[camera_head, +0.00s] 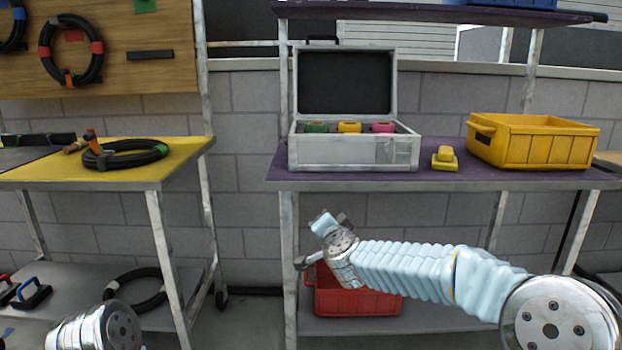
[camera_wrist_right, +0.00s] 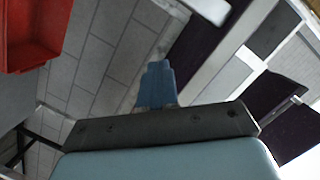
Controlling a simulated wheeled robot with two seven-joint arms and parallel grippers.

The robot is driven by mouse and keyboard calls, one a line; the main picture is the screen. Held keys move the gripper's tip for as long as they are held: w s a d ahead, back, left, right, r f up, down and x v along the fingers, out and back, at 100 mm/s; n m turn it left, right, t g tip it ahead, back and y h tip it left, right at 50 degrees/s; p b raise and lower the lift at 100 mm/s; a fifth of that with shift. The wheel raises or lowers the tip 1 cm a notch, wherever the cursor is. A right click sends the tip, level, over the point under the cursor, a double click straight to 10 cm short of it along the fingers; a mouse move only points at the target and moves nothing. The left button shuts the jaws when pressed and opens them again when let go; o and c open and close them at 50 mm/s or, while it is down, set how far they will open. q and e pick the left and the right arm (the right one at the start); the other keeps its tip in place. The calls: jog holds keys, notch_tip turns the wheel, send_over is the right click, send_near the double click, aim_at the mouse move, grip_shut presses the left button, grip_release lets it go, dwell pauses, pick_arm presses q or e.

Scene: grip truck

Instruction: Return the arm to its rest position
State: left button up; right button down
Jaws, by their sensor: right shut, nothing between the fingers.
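My right arm reaches in from the right in the head view, its light blue ribbed sleeve stretched low in front of the purple-topped table (camera_head: 450,178). My right gripper (camera_head: 320,221) is in the air below that table's front edge, left of centre. In the right wrist view its blue fingertips (camera_wrist_right: 158,78) are together with nothing between them. Only a metal joint of my left arm shows at the lower left of the head view; the left gripper is out of frame.
An open grey case (camera_head: 350,152) holds green, yellow and pink items. A yellow block (camera_head: 445,160) and a yellow bin (camera_head: 530,148) stand to its right. A red bin (camera_head: 355,302) sits on the shelf behind my arm. A yellow-topped table (camera_head: 60,172) with a coiled cable (camera_head: 125,154) stands left.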

jog(key=s+d+f+n+g, duration=0.1)
jog(key=s+d+f+g, duration=0.15)
jog(key=f, duration=0.75)
jog(key=s+d+f+n+g, duration=0.15)
jog(key=s+f, duration=0.25)
jog(key=f, duration=0.7)
jog(key=s+d+f+n+g, duration=0.1)
jog(key=s+f+g, duration=0.25)
jog(key=f, duration=0.65)
jog(key=s+d+f+n+g, duration=0.1)
jog(key=s+f, duration=0.4)
jog(key=s, duration=0.5)
jog(key=s+d+f+g+y, duration=0.1)
jog(key=s+f+g, duration=0.3)
jog(key=s, duration=0.5)
jog(key=s+d+f+n+g, duration=0.1)
jog(key=s+f+g, duration=0.1)
jog(key=s+f, duration=0.6)
jog(key=s, duration=0.2)
jog(key=shift+s+f+n+g, duration=0.15)
jog(key=shift+s+n+g, duration=0.15)
jog(key=shift+n+g, duration=0.05)
